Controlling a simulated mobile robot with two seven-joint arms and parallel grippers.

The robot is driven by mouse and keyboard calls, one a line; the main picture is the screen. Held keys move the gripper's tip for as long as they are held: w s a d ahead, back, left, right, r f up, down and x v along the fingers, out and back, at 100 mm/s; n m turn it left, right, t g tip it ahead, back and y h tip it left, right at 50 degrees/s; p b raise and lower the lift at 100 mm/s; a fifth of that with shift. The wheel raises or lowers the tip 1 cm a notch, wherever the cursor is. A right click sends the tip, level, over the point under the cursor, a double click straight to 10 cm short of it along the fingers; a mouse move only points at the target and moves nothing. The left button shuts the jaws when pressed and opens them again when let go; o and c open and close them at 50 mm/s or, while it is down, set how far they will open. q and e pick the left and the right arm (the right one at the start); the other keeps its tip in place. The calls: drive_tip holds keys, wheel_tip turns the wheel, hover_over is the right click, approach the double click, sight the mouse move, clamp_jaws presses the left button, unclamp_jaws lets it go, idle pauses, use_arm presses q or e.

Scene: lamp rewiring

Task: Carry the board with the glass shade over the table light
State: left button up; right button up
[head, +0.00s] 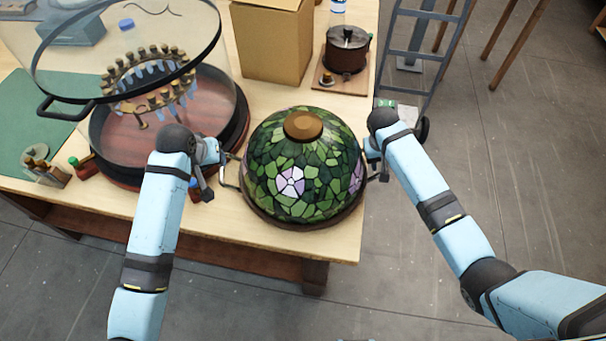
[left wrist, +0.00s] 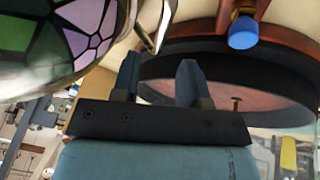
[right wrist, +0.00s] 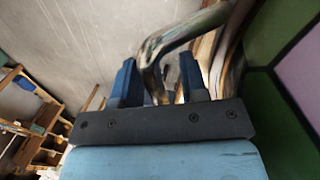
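The glass shade (head: 280,165) is a green stained-glass dome with pale purple flowers and a brown cap. It sits on a round dark board (head: 295,226) at the table's front right, with metal handles at both sides. My left gripper (head: 222,157) is open beside the left handle (head: 228,174); in the left wrist view the handle end (left wrist: 150,42) shows just beyond the fingers. My right gripper (head: 371,158) is open at the right handle; in the right wrist view the bent handle (right wrist: 152,62) passes between the fingers, with gaps showing. I cannot tell which object is the table light.
A cardboard box (head: 272,42) and a dark pot (head: 346,50) stand behind the shade. The table edge is close in front and right.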

drive_tip(key=shift+r, duration=0.15)
use_arm(q)
drive_tip(key=v, duration=0.5)
drive_tip(key=shift+r, duration=0.1)
use_arm(e)
drive_tip(key=v, duration=1.1)
drive_tip(key=shift+r, duration=0.35)
use_arm(q)
drive_tip(key=shift+s, duration=0.1)
use_arm(e)
drive_tip(key=shift+a+f, duration=0.1)
